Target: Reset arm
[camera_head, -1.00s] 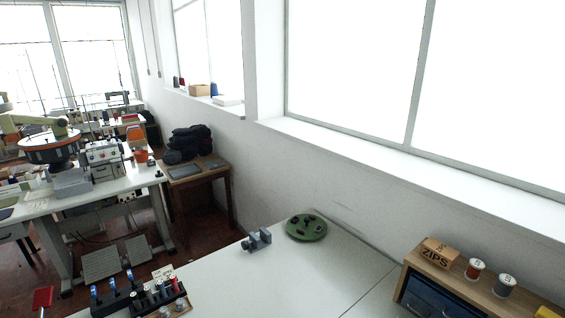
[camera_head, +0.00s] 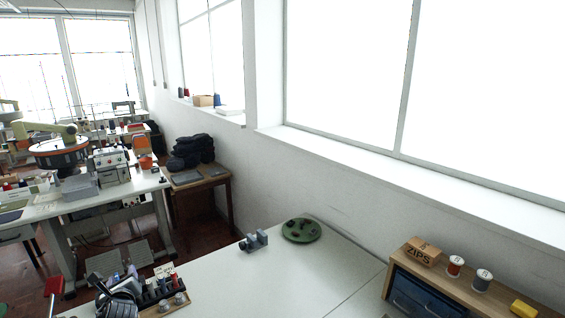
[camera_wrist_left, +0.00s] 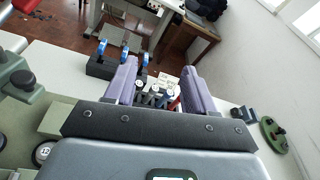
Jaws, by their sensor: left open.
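My left gripper (camera_head: 125,277) shows at the bottom left of the head view, in front of a dark rack. In the left wrist view its two purple fingers (camera_wrist_left: 160,78) are apart, with nothing held between them. Beyond the fingers the rack of small tools and spools (camera_wrist_left: 158,93) shows. It also stands beside the gripper in the head view (camera_head: 172,303), partly hidden by it. My right gripper is in neither view.
A grey metal fixture (camera_head: 254,241) and a green round dish (camera_head: 301,230) sit at the white table's (camera_head: 270,285) back edge. A wooden shelf unit with a ZIPS box (camera_head: 422,251) and thread spools stands at right. The table middle is clear.

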